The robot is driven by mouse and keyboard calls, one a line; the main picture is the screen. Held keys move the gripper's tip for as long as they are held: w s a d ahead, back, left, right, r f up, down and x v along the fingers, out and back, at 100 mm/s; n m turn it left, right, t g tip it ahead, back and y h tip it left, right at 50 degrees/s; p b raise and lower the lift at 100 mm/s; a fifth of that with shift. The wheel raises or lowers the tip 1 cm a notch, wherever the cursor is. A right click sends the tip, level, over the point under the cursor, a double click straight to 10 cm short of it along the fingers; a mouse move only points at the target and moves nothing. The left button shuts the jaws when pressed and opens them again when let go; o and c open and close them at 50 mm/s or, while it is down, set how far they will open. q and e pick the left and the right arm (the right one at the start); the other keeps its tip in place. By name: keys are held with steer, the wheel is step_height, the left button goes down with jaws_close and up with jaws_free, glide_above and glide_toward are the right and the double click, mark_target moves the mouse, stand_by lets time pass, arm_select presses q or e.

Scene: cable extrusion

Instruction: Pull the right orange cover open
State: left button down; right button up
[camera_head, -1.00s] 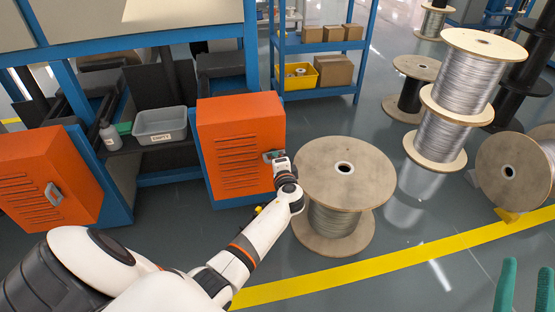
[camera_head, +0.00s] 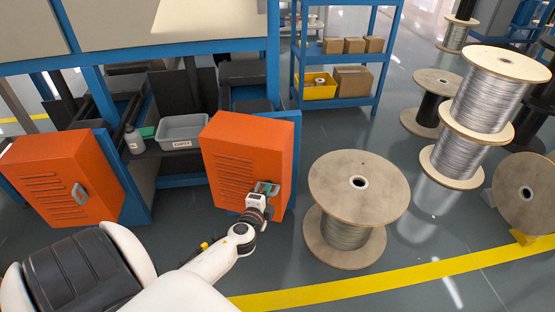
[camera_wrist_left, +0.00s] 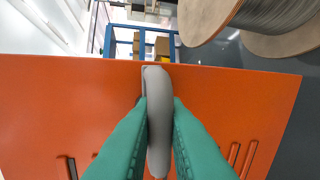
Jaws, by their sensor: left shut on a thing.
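The right orange cover (camera_head: 233,168) is a slotted panel on the blue machine frame, and it stands at an angle with its handle edge out toward me. It fills much of the left wrist view (camera_wrist_left: 70,100). Its grey handle (camera_wrist_left: 157,76) stands between the green fingers of my left gripper (camera_head: 266,188). The fingers are shut on the handle from both sides. In the head view the gripper hides most of the handle. My right gripper is not in view.
A left orange cover (camera_head: 60,178) with its own handle sits on the machine's left. A large cable spool (camera_head: 345,182) stands close to the right of the right cover. A grey bin (camera_head: 182,131) is on the shelf between the covers. Open floor lies in front.

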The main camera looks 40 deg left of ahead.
arm_select(q)
steer(key=shift+s, duration=0.4)
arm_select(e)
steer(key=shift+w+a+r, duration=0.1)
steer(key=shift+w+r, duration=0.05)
arm_select(q)
steer(key=c, duration=1.5)
jaws_free()
steer(key=shift+a, duration=0.1)
